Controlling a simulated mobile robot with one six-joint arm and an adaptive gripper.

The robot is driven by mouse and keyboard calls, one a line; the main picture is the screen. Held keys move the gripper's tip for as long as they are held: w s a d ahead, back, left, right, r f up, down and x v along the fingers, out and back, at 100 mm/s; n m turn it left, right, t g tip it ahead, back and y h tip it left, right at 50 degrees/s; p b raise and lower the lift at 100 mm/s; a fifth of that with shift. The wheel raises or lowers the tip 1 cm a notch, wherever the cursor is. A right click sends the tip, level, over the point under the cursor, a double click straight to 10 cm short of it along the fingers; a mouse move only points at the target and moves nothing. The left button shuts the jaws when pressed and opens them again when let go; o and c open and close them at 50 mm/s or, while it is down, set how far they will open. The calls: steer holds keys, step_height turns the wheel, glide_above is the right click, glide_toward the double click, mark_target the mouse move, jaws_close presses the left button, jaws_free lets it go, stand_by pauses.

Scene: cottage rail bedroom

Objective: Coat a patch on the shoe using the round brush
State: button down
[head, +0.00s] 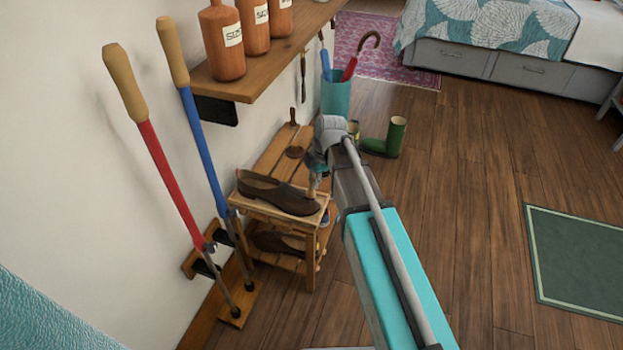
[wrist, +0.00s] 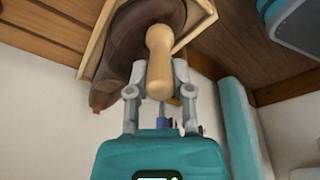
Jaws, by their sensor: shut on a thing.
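A brown leather shoe (head: 278,192) rests on the top of a small wooden rack (head: 262,213). My gripper (head: 317,166) is at the right end of the shoe, shut on the round brush (head: 311,186). In the wrist view my gripper (wrist: 159,93) has one finger on each side of the brush's pale wooden handle (wrist: 159,58). The shoe (wrist: 135,35) shows behind the handle there. The brush's bristle end is hidden, so I cannot tell whether it touches the shoe. No coated patch can be made out.
Another shoe (head: 278,242) sits on the lower shelf. Green boots (head: 395,138) stand behind.

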steer(key=shift+d, duration=0.1)
steer(key=shift+s+d+f+b, duration=0.15)
steer(key=shift+s+d, duration=0.15)
steer(key=shift+d, duration=0.4)
steer(key=shift+s+d+f+b, duration=0.15)
steer(key=shift+s+d, duration=0.1)
steer(key=shift+d, duration=0.4)
steer(key=shift+w+a, duration=0.1)
steer(key=shift+a, duration=0.1)
steer(key=shift+w+a+r, duration=0.1)
steer(key=shift+w+a, duration=0.15)
steer(key=shift+a, duration=0.4)
steer(key=shift+w+a, duration=0.25)
steer(key=shift+a, duration=0.4)
steer(key=shift+a, duration=0.1)
steer(key=shift+w+a+r, duration=0.1)
steer(key=shift+w+a, duration=0.15)
steer(key=shift+a, duration=0.3)
steer(key=shift+w+a+r, duration=0.1)
steer(key=shift+w+a, duration=0.1)
steer(key=shift+a, duration=0.35)
steer(key=shift+w+a, duration=0.1)
steer(key=shift+a, duration=0.2)
steer(key=shift+r+p, duration=0.1)
steer(key=shift+p, duration=0.3)
